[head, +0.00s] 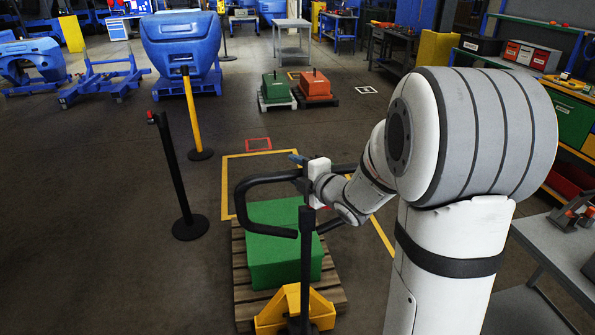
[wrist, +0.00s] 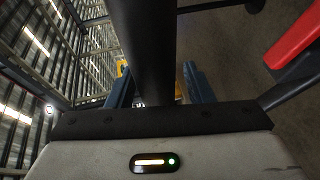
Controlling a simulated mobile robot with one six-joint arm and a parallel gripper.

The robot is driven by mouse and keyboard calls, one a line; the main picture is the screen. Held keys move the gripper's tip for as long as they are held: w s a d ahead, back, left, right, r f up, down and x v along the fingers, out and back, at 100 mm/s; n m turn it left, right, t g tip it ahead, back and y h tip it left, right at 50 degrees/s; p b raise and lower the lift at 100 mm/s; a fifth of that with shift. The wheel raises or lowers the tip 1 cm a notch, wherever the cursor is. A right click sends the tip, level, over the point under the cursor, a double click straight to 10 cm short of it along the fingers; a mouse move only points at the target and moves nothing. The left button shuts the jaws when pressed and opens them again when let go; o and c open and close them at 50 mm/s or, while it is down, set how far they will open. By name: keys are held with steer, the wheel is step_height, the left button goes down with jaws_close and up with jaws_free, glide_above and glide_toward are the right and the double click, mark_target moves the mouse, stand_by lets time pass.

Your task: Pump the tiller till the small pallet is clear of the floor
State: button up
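The tiller (head: 306,262) of a yellow pallet truck (head: 291,312) stands upright, with a black loop handle (head: 262,181) at its top. My gripper (head: 304,164) is at the top bar of the handle, right of the tiller's centre. In the wrist view the thick black bar (wrist: 145,45) runs between the blue fingers of my gripper (wrist: 158,88) and covers part of them, so their grip is hidden. The small wooden pallet (head: 243,285) carries a green block (head: 287,250). I cannot make out a gap beneath the pallet.
A black post (head: 175,170) and a yellow post (head: 193,115) stand left of the pallet. A workbench (head: 560,245) is at the right. Green (head: 276,88) and orange (head: 316,86) blocks stand farther back.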

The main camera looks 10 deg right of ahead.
jaws_close()
stand_by(0.3)
steer(key=shift+f, duration=0.1)
